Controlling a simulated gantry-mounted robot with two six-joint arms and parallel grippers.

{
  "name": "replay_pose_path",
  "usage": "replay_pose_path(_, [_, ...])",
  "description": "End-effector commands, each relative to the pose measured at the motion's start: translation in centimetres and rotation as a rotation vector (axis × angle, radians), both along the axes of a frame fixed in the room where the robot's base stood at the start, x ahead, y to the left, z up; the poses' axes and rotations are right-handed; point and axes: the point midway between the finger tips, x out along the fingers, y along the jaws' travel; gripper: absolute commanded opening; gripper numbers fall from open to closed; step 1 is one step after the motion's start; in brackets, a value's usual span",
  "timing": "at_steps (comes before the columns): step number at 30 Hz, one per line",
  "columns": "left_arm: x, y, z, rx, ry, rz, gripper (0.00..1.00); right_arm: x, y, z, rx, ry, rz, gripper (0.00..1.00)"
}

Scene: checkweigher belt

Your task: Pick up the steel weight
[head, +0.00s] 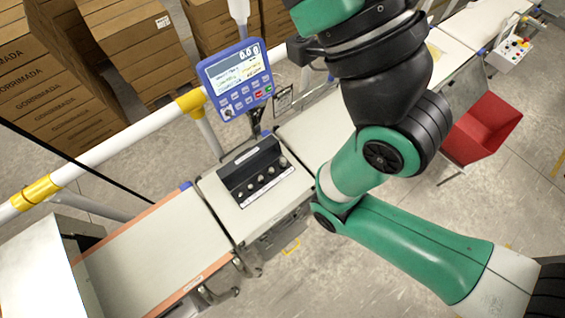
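A black block (246,169) stands on the pale weighing platform (222,207), left of the picture's middle. Several small steel weights (283,162) sit in a row along its front, larger towards the right end. I cannot tell which one the task means. A green and black arm of mine crosses the right half of the view, just right of the block, and leaves at the lower right. It hides part of the belt behind it. Neither of my grippers shows in this view, and no weight is seen held.
A blue display panel (238,78) stands behind the platform. A belt with orange edges (160,255) lies to the left, beside a grey metal housing (40,255). A red bin (483,130) is at the right. Cartons (45,85) and a white-yellow rail (110,148) are behind.

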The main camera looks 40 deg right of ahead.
Motion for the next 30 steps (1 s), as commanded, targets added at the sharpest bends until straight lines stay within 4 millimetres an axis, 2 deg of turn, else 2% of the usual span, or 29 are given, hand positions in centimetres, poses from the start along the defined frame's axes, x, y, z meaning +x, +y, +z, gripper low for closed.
replay_pose_path(14, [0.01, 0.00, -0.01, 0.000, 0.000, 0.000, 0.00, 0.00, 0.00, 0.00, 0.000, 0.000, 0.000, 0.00])
replay_pose_path(26, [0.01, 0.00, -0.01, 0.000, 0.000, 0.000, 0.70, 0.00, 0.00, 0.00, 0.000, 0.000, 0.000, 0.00])
replay_pose_path(27, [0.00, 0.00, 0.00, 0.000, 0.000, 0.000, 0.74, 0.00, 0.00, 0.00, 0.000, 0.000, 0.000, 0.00])
replay_pose_path(30, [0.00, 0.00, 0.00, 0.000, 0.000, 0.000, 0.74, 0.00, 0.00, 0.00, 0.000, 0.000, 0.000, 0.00])
